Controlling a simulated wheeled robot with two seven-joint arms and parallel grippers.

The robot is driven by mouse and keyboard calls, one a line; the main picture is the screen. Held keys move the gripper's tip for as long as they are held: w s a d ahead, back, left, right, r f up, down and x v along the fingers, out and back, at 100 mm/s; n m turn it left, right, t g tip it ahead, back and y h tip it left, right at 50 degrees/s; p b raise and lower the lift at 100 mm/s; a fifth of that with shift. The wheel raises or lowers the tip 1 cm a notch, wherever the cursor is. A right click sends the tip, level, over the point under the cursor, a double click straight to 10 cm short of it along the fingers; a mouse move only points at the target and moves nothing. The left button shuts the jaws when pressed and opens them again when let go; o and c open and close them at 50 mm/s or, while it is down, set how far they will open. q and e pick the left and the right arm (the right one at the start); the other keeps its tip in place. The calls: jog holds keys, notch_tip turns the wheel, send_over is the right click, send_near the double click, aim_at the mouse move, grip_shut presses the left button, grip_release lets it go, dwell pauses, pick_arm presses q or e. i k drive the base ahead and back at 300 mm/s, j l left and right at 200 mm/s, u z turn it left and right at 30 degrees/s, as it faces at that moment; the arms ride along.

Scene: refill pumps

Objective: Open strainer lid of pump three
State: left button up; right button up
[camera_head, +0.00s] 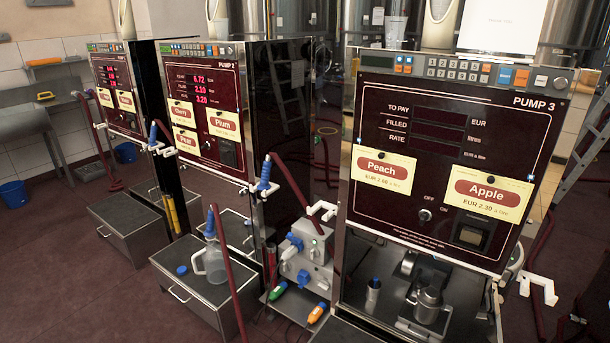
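Pump three (455,150) stands at the right, its dark red front panel marked PUMP 3. In the open bay below the panel is a small metal canister with a handle (429,304), which may be the strainer. Its top looks covered, but it is too small to tell how the lid sits. Dark metal fittings behind the canister are partly hidden by the panel's lower edge. Neither of my grippers is in view.
Pump 2 (205,90) and another pump (120,85) stand to the left. A grey socket box (309,250) with blue plugs is beside pump three. Grey step boxes (205,290) and hoses occupy the floor; the front left floor is clear.

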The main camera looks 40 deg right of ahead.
aim_at(430, 299)
jog(key=i+j+z, duration=0.1)
jog(key=i+z, duration=0.3)
jog(key=i+j+z, duration=0.15)
jog(key=z, duration=0.25)
jog(key=i+j+z, duration=0.45)
jog(key=k+l, duration=0.1)
jog(key=l, duration=0.05)
